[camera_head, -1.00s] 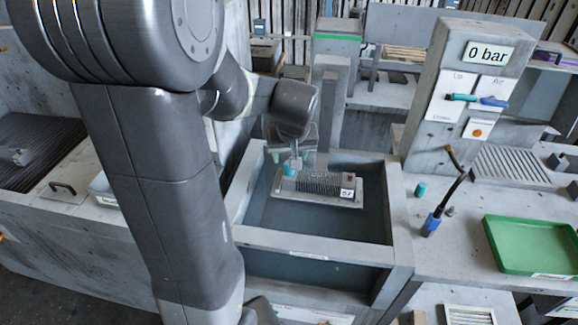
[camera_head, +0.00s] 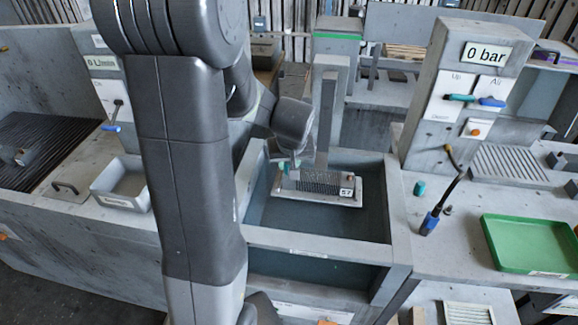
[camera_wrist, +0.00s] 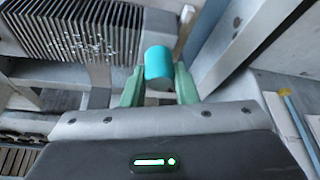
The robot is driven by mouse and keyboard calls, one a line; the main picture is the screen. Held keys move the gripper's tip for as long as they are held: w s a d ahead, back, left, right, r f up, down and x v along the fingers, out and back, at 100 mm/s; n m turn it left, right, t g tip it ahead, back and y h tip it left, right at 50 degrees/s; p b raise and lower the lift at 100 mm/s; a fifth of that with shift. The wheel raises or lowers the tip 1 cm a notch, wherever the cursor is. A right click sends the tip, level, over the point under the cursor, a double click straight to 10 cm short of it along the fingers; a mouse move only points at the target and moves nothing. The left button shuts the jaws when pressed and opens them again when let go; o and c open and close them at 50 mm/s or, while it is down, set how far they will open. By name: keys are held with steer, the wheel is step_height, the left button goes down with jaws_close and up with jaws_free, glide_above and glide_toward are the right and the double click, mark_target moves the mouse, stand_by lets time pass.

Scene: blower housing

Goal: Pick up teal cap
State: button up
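The teal cap (camera_wrist: 158,63) sits between the two green fingertips of my gripper (camera_wrist: 159,82) in the wrist view. In the head view my gripper (camera_head: 289,163) is over the left end of a finned grey part (camera_head: 320,184) labelled 57, inside the sunken basin (camera_head: 360,215). The cap is small and partly hidden there. The finned part also shows at the left of the wrist view (camera_wrist: 70,32).
Another small teal piece (camera_head: 419,188) stands on the right bench, near a blue-and-black nozzle (camera_head: 431,221) and a green tray (camera_head: 535,245). A grey post (camera_head: 326,115) rises close behind my gripper. The basin's walls surround the work area.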

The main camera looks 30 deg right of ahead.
steer(key=shift+c, duration=1)
steer(key=shift+r, duration=0.1)
step_height(320, 180, up, 10)
steer(key=shift+f+b, duration=0.1)
steer(key=shift+b, duration=0.4)
